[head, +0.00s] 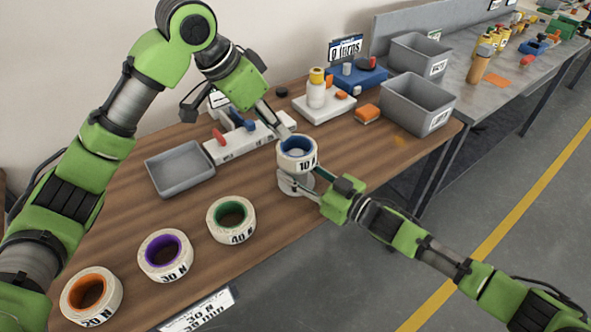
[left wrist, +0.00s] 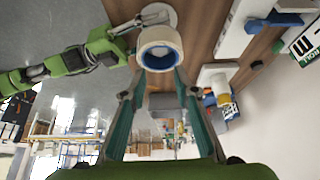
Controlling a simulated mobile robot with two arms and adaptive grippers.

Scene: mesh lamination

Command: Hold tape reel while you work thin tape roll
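A white tape roll (head: 297,153) with a blue core, marked 10 N, sits on or just above a round grey stand (head: 290,184) near the table's front edge. My left gripper (head: 283,128) is at the roll's far upper side. In the left wrist view its spread fingers (left wrist: 159,75) end at the roll's (left wrist: 160,48) lower edge, about a roll's width apart; whether they grip is unclear. My right gripper (head: 315,180) has its fingers beside the stand, just below the roll; its grip is partly hidden. Rolls marked 20 N (head: 108,300), 30 N (head: 184,262) and 40 N (head: 248,226) lie on the table.
A grey tray (head: 158,185) is at the table's left, beside a white block (head: 222,153) with tools. A white platform (head: 318,112) holds a bottle. Two grey bins (head: 445,118) (head: 397,58) stand at the right end. Bare wood shows between the tray and the rolls.

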